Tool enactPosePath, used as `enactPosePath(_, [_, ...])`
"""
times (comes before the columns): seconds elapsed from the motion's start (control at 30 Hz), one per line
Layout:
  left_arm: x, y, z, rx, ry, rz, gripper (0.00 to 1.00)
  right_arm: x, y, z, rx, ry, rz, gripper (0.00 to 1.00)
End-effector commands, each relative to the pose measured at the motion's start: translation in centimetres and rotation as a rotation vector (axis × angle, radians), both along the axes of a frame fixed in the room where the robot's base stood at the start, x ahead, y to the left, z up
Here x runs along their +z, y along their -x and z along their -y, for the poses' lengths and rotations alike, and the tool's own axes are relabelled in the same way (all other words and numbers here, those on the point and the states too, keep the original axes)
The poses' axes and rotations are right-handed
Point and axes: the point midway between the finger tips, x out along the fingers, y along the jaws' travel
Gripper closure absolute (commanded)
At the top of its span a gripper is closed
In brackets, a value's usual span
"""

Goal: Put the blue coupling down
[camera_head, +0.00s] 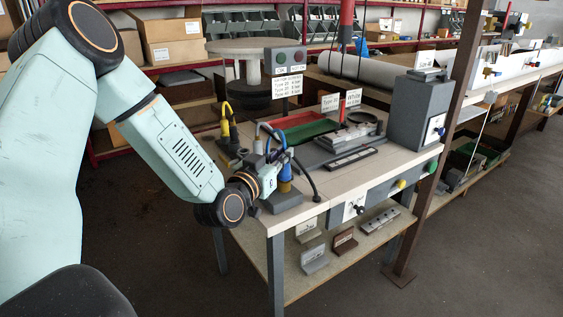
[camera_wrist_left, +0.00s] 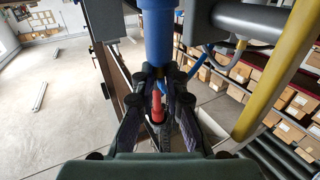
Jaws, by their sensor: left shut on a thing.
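The blue coupling (camera_head: 285,172) is at the front left of the workbench, above a dark grey block (camera_head: 282,202). My left gripper (camera_head: 278,160) reaches in from the left and is shut on it. In the left wrist view the blue coupling (camera_wrist_left: 158,35) is a blue cylinder at the top centre, and the fingertips (camera_wrist_left: 159,75) close in at its near end. I cannot tell whether the coupling touches the block. My right gripper is in neither view.
A yellow coupling (camera_head: 232,128) with a hose stands behind to the left. A red and green tray (camera_head: 306,132), a grey flat fixture (camera_head: 335,146) and a grey box (camera_head: 419,110) stand farther back. Bare tabletop (camera_head: 345,178) lies to the right. A brown post (camera_head: 440,150) rises at the right.

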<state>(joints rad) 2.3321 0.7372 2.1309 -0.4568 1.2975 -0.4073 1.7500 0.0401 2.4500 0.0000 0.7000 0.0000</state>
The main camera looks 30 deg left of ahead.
Motion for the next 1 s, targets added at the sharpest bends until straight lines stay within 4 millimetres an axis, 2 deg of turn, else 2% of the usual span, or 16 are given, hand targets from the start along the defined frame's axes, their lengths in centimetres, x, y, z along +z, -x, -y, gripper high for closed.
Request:
enactPosePath(0.03, [-0.52, -0.01, 0.02, 0.000, 0.000, 0.002, 1.00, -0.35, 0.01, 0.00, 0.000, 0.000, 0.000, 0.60])
enactPosePath(0.43, [-0.83, 0.02, 0.10, 0.000, 0.000, 0.002, 1.00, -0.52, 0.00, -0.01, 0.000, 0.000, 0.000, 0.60])
enactPosePath(0.47, [-0.87, 0.03, 0.10, 0.000, 0.000, 0.001, 0.87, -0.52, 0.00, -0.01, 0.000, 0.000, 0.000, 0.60])
enactPosePath(0.7, [-0.77, 0.03, 0.09, 0.001, 0.001, 0.001, 0.67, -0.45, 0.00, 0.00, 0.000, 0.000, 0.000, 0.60])
enactPosePath(1.0, [-0.69, 0.03, 0.09, 0.001, 0.001, 0.002, 0.65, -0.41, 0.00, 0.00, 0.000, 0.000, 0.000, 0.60])
